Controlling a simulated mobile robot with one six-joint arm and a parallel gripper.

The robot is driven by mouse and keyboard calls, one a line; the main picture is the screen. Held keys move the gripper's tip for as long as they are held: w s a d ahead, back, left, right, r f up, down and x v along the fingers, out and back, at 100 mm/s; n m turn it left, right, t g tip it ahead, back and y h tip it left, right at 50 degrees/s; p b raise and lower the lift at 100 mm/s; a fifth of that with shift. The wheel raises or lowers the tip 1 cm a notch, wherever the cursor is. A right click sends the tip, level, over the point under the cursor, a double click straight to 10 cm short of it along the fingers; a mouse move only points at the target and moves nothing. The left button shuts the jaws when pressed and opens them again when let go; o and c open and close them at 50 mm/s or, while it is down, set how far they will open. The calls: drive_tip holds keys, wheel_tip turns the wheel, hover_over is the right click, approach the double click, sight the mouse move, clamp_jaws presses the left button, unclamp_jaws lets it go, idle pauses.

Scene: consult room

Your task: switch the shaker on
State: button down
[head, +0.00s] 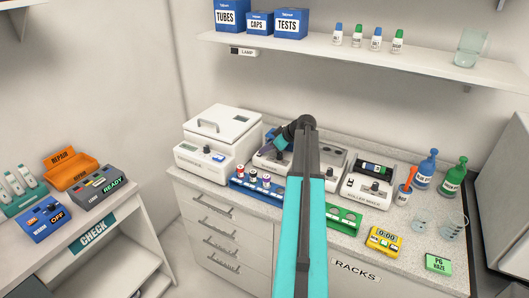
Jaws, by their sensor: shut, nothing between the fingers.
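My gripper (273,148) is at the end of the bent arm, over the left part of this device. It is small and dark against the device and looks shut and empty. I cannot tell whether it touches anything.
The lidded white machine (218,140) stands left and the roller mixer (367,186) right. Bottles and glasses stand far right. A shelf (360,56) hangs above.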

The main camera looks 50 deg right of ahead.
drive_tip(key=shift+r, duration=0.1)
idle(0.3)
drive_tip(key=shift+a+r, duration=0.2)
drive_tip(key=shift+r, duration=0.25)
drive_tip(key=r, duration=0.3)
drive_tip(key=shift+a+r, duration=0.1)
drive_tip(key=shift+a, duration=0.25)
drive_tip(key=a+b+v, duration=0.1)
drive_tip(key=b+v, duration=0.2)
drive_tip(key=v, duration=0.6)
drive_tip(key=shift+s+d+b, duration=0.3)
drive_tip(key=shift+s+b, duration=0.05)
drive_tip(key=shift+s, duration=0.25)
drive_tip(key=shift+r, duration=0.15)
